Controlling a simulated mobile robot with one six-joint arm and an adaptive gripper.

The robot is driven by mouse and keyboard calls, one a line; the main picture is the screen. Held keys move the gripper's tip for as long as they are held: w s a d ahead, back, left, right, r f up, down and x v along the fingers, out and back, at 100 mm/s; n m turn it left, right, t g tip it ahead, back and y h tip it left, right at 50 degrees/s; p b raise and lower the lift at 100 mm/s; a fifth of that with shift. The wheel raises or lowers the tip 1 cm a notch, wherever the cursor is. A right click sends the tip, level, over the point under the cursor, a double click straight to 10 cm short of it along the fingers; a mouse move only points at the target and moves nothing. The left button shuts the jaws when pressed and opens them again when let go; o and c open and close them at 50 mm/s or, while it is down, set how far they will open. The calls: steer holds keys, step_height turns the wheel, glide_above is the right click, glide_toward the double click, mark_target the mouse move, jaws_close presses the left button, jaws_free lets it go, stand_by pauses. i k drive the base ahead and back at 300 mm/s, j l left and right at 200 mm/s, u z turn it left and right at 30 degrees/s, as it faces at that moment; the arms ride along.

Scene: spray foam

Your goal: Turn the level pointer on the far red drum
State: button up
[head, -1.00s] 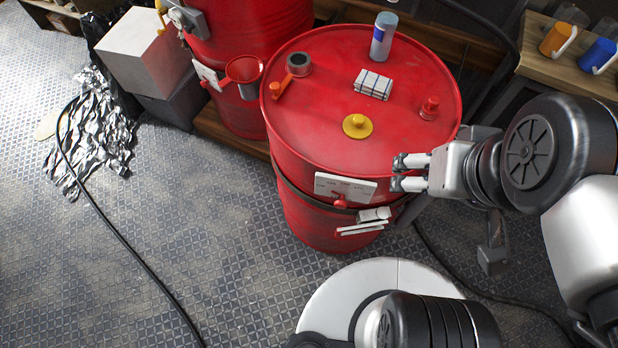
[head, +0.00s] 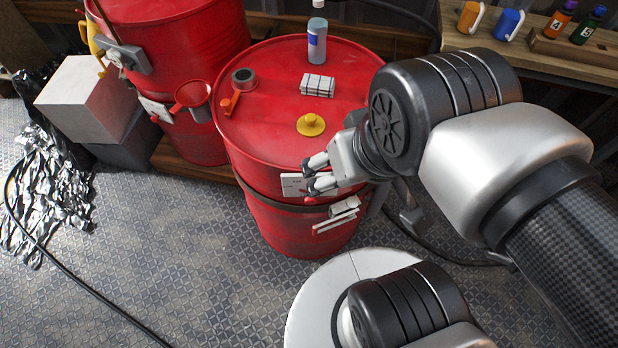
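The far red drum (head: 205,50) stands at the back left, partly cut off by the top edge. A white level plate (head: 155,107) is on its side, with a small red pointer (head: 156,118) near its lower edge; its exact angle is too small to tell. The near red drum (head: 262,140) stands in the middle with a similar white plate (head: 290,185), partly covered by my fingers. My gripper (head: 308,173) is open and empty, its fingers apart in front of the near drum's plate, well to the right of the far drum's pointer.
A red funnel (head: 192,95) sticks out right beside the far plate. A yellow-handled valve (head: 95,45), a white box (head: 82,97) and crumpled foil (head: 45,190) are left.

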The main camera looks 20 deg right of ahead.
mark_target(308, 201)
steer(key=k+l+u, duration=0.25)
steer(key=l+u, duration=0.15)
steer(key=k+l+u, duration=0.4)
steer(key=i+l, duration=0.05)
steer(key=i, duration=0.05)
